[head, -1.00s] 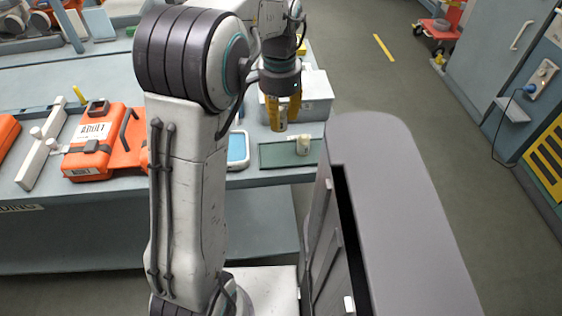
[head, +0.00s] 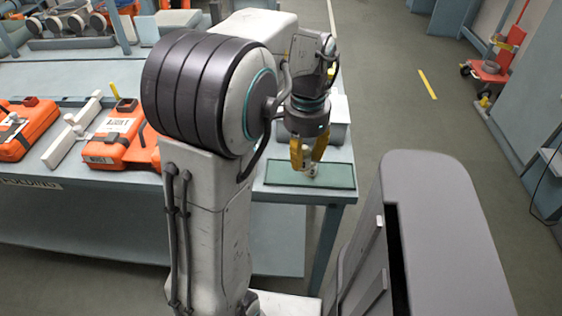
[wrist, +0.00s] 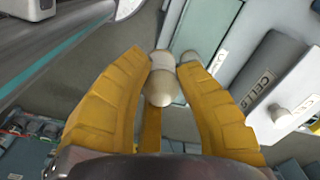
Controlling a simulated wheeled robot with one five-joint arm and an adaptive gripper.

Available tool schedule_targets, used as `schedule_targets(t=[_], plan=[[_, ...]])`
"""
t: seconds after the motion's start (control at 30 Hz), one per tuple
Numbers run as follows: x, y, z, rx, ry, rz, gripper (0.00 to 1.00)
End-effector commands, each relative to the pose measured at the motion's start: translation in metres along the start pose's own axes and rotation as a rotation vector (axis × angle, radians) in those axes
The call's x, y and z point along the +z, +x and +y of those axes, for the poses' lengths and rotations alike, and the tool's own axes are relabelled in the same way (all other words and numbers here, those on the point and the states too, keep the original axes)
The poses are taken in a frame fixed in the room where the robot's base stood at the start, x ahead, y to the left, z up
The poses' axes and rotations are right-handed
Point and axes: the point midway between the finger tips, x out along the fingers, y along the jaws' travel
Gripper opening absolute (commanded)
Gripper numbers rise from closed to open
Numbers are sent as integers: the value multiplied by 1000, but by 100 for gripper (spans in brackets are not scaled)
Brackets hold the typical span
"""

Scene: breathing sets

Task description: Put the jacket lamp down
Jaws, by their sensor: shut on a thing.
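My gripper (head: 309,162) reaches down over the dark green mat (head: 338,176) at the right end of the bench. Its yellow fingers are shut on the jacket lamp (wrist: 160,88), a small off-white rounded piece that shows between the fingertips in the wrist view. In the head view the fingers mostly hide the lamp, and I cannot tell whether it touches the mat.
A pale box (head: 338,125) stands just behind the mat. A grey cabinet-like body (head: 440,220) is at the front right. Much of the mat's right side is clear.

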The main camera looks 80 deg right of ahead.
Motion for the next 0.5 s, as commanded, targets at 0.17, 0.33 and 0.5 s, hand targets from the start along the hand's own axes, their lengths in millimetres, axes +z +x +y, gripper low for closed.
schedule_targets(t=[0.17,0.33,0.5], plan=[[6,19,-36,2,-5,-4,0],[10,36,-63,1,-3,-2,0],[12,47,-79,-1,-1,-1,0]])
